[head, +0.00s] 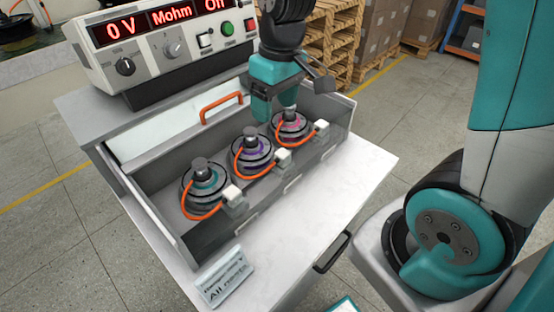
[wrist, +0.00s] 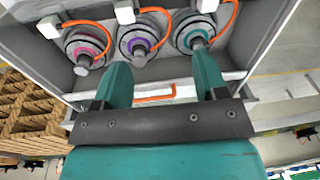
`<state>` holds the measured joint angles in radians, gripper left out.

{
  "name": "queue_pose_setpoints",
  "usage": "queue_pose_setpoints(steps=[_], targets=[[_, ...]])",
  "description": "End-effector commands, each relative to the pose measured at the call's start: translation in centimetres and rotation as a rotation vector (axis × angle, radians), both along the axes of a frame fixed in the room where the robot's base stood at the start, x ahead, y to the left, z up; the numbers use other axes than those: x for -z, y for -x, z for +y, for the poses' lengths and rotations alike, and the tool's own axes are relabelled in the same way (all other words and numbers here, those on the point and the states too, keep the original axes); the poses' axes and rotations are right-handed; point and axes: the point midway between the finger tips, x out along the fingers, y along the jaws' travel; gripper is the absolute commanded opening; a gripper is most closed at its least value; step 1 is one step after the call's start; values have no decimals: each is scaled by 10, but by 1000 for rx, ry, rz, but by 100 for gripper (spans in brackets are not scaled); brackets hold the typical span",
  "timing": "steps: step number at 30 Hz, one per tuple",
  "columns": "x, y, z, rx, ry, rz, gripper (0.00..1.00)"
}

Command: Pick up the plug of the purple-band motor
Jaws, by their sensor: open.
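The purple-band motor (head: 253,154) sits in the middle of a row of three in an open drawer; it also shows in the wrist view (wrist: 138,42). Its white plug (head: 284,156) stands at the drawer's near wall, joined to the motor by an orange cable; the plug also shows near the top edge of the wrist view (wrist: 125,12). My gripper (head: 279,100) is open and empty above the far side of the drawer, near the pink-band motor. In the wrist view my gripper's fingers (wrist: 162,63) are spread, apart from the purple motor's plug.
The teal-band motor (head: 203,182) with its plug (head: 233,194) and the pink-band motor (head: 291,126) with its plug (head: 321,127) flank the purple one. An orange handle (head: 221,107) stands behind. A tester (head: 165,48) sits on the cabinet; a sign (head: 224,277) stands in front.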

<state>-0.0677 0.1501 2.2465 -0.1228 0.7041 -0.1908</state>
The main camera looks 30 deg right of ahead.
Motion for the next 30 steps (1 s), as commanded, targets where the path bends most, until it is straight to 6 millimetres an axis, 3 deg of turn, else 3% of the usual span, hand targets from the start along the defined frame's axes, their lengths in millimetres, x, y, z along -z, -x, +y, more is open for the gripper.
queue_pose_setpoints(steps=[3, 7, 11, 21, 30], targets=[[17, -27, -32, 58, 63, 26, 66], [29, -38, -48, 81, 93, 35, 66], [50, -37, -49, 82, 96, 42, 66], [125, -37, -48, 81, 95, 40, 66], [152, -38, -48, 82, 95, 37, 66]])
